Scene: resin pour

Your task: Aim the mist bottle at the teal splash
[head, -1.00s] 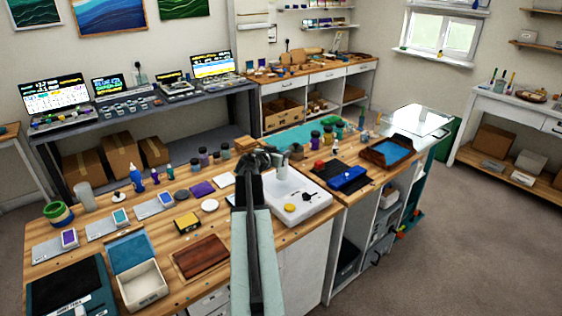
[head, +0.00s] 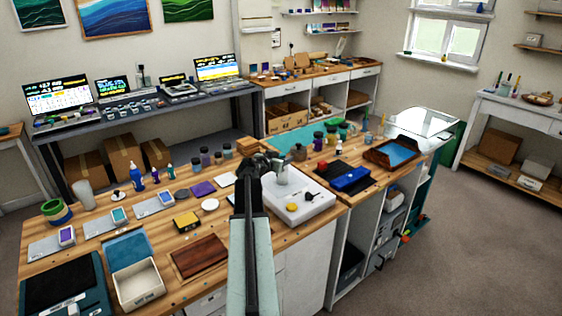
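My gripper (head: 260,165) is in the middle of the head view, at the end of my raised arm, in front of the white tray on the wooden bench. It is dark and small, and its fingers cannot be made out. A pale grey cylinder (head: 282,175) shows just right of it; I cannot tell whether the gripper touches it or whether it is the mist bottle. A blue bottle (head: 137,183) stands upright at the bench's back left, well apart from my gripper. A teal patch (head: 281,141) lies on the far part of the bench, partly hidden by jars; I cannot tell if it is the splash.
The white tray (head: 315,208) bears a yellow disc. A blue item (head: 351,179) and a dark tray (head: 391,154) lie to its right. An open box (head: 138,284) and a brown wooden tray (head: 199,257) are at the front left. Open floor (head: 490,255) lies right of the bench.

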